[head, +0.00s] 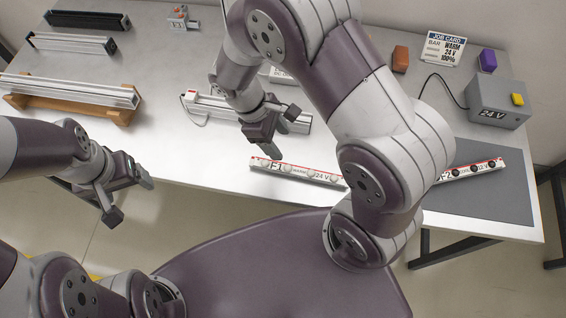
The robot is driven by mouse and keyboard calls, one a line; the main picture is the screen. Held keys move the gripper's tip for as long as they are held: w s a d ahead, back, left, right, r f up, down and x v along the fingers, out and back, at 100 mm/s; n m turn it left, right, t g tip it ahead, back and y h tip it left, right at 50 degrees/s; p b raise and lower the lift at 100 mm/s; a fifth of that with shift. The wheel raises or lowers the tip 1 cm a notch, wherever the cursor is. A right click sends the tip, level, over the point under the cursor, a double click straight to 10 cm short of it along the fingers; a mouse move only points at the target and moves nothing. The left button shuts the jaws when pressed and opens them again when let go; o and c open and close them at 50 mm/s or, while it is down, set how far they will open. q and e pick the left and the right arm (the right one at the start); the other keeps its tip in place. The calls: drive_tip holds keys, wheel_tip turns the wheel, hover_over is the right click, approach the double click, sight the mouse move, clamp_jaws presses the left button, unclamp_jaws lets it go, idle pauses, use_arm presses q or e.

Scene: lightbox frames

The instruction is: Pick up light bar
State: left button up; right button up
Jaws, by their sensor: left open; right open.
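A light bar (292,171), a white strip with several round lenses, a red edge line and a label with WARM and 24 V, lies near the table's front edge. A second similar bar (474,170) lies on the dark grey mat at the right, its left part hidden behind my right arm. My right gripper (279,127) is open and empty, just behind the first bar and apart from it. My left gripper (130,198) is open and empty, in front of the table's front edge, left of the first bar.
A silver channel (208,103) lies behind my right gripper. Long frames, one on a wooden stand (122,115), are at the left. A job card (443,48), grey 24 V box (497,103), orange block (400,58) and purple block (487,60) are at the right. The left-middle table is clear.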

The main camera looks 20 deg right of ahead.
hover_over(298, 169)
drive_tip(key=w+a, duration=0.2)
drive_tip(key=f, duration=0.6)
drive_tip(key=shift+s+d+f+p, duration=0.25)
drive_tip(key=shift+f+p, duration=0.05)
drive_tip(key=shift+f, duration=0.1)
drive_tip(key=x, duration=0.5)
drive_tip(key=shift+s+p, duration=0.25)
drive_tip(key=shift+p, duration=0.05)
drive_tip(key=shift+a, duration=0.1)
clamp_jaws()
